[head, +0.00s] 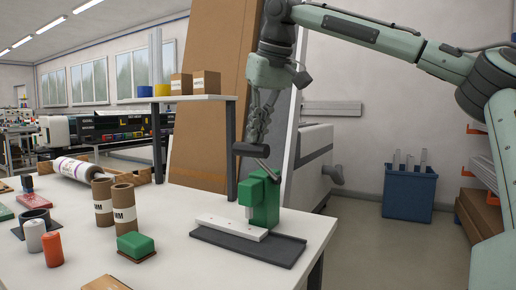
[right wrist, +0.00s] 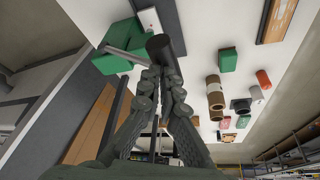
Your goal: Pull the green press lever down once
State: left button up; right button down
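The green press (head: 264,200) stands on a dark base plate at the right end of the white table. Its lever is a thin metal rod (head: 264,168) that slants up and left to a dark cylindrical grip (head: 251,150). The grip also shows in the right wrist view (right wrist: 166,46), with the green press body (right wrist: 118,45) left of it. My right gripper (head: 256,138) points down from above, its fingertips at the top of the grip. Its fingers (right wrist: 163,74) are close together with nothing visible between them. I cannot tell whether they touch the grip. My left gripper is not in view.
A white strip (head: 231,228) lies before the press. A green block (head: 136,244), brown tubes (head: 124,208) and a red-orange cylinder (head: 53,249) stand to the left. A raised shelf (head: 205,98) is behind, close left of my arm. A blue bin (head: 409,194) stands on the floor right.

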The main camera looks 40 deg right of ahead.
aim_at(253, 151)
jog(key=shift+s+a+f+b, duration=0.1)
jog(key=shift+a+f+b, duration=0.05)
jog(key=shift+f, duration=0.35)
jog(key=shift+a+f+b, duration=0.1)
jog(key=shift+f+b, duration=0.05)
jog(key=shift+f, duration=0.35)
jog(key=shift+a+f, duration=0.1)
jog(key=shift+f, duration=0.4)
jog(key=shift+s+a+f+b, duration=0.1)
jog(key=shift+a+f+b, duration=0.2)
jog(key=shift+a+f, duration=0.2)
jog(key=shift+s+a+f+b, duration=0.1)
jog(key=shift+a+f+b, duration=0.1)
jog(key=shift+f, duration=0.55)
jog(key=shift+s+a+f+b, duration=0.15)
jog(key=shift+a+f, duration=0.1)
jog(key=shift+f, duration=0.5)
jog(key=shift+w+a+f+b, duration=0.1)
jog(key=shift+a+f+b, duration=0.1)
jog(key=shift+f, duration=0.55)
jog(key=shift+s, duration=0.1)
